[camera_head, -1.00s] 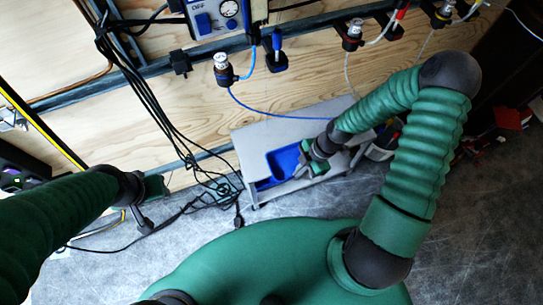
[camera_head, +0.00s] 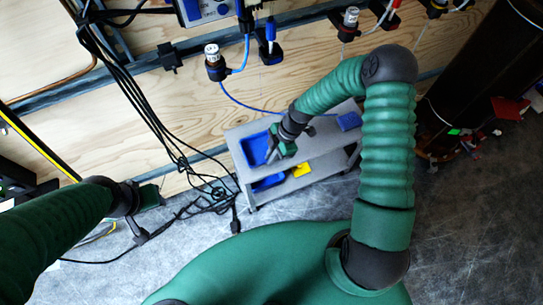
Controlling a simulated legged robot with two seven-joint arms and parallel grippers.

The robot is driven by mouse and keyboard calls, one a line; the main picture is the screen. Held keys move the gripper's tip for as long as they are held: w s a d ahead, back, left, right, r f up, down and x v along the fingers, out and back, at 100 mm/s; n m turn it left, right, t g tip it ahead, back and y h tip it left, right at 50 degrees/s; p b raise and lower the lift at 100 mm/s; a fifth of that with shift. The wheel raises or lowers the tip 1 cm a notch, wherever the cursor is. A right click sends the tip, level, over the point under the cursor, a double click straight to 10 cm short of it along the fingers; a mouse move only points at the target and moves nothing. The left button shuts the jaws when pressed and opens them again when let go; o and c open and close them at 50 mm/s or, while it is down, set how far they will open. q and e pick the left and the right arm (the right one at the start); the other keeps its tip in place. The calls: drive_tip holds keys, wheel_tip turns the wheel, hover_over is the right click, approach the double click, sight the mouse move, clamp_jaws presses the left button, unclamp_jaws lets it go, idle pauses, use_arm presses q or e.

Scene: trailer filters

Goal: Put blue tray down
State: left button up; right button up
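A blue tray (camera_head: 252,147) is at the left end of the upper shelf of a grey cart (camera_head: 325,140). My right gripper (camera_head: 271,157) is at the tray's right side, its fingers pointing down and left. Its fingertips are small and dark against the tray, so I cannot tell if they grip its edge or stand apart. I cannot tell whether the tray rests fully on the shelf. My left gripper (camera_head: 140,235) hangs at the left over the floor, away from the cart, with its finger opening unclear.
A second blue container (camera_head: 267,182) and a yellow item (camera_head: 302,170) are on the lower shelf. A small blue item (camera_head: 349,121) is at the upper shelf's right end. Black cables (camera_head: 185,160) hang left of the cart. A wooden wall stands behind; grey floor is open at right.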

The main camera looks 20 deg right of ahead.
drive_tip(key=shift+o, duration=1.4)
drive_tip(key=shift+d+r, duration=0.1)
drive_tip(key=shift+d, duration=0.05)
drive_tip(key=p+v, duration=0.4)
drive_tip(key=v, duration=0.8)
drive_tip(key=s+r+m+t+h, duration=0.2)
drive_tip(key=s+r+m+h, duration=0.2)
drive_tip(key=s+r+m, duration=0.6)
wheel_tip(320, 180, up, 2)
drive_tip(key=m, duration=0.8)
drive_tip(key=shift+s+a+t, duration=0.2)
drive_tip(key=shift+a+t, duration=0.2)
drive_tip(key=shift+a+r, duration=0.2)
drive_tip(key=shift+a, duration=0.05)
